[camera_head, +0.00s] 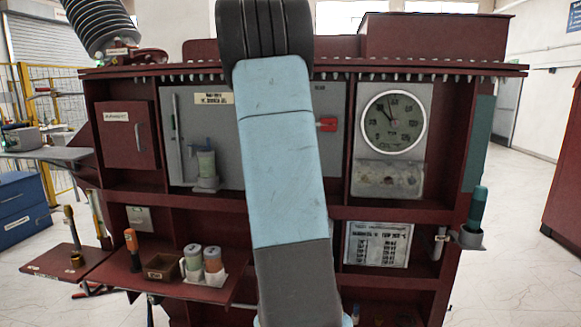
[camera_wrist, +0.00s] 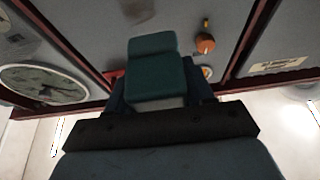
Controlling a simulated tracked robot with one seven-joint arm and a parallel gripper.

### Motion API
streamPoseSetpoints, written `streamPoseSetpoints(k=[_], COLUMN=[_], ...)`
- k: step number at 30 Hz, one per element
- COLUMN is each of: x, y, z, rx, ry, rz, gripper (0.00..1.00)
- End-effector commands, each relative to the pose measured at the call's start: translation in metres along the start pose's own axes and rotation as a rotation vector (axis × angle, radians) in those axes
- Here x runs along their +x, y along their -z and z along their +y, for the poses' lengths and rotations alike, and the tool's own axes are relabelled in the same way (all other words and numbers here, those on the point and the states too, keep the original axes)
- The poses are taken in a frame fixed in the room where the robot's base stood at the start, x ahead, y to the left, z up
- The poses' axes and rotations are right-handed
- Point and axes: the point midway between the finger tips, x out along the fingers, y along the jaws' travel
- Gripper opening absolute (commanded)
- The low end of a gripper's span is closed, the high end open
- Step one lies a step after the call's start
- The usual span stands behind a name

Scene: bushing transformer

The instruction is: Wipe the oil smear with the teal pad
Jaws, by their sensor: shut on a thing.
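The teal pad (camera_wrist: 152,75) is a block in the middle of the wrist view. My gripper (camera_wrist: 155,98) is shut on it, with dark fingers partly showing at its sides. The pad faces the grey back panel; I cannot tell whether it touches. A dark smudge (camera_wrist: 135,10), which looks like the oil smear, lies on the grey panel at the top edge of the wrist view, beyond the pad and apart from it in the picture. In the head view my own arm hides the gripper, the pad and this part of the panel.
A round gauge (camera_head: 393,121) sits right of my arm, above a stained window (camera_head: 388,178). A red handle (camera_head: 327,124) and an orange knob (camera_wrist: 205,43) stick out of the panel. Shelf edges (camera_head: 390,213) frame the bays. Bottles (camera_head: 203,263) stand on a low shelf at left.

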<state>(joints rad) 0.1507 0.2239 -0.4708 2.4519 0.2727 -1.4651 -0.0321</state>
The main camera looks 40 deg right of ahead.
Motion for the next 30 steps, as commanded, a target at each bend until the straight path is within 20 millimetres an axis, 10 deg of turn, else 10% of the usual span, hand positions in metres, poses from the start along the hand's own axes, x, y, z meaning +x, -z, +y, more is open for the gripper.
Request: streamPoseSetpoints(k=[30], x=[0.051], y=[-0.03], z=[0.0], rx=[-0.002], ry=[0.0], rz=[0.002], gripper=[0.13])
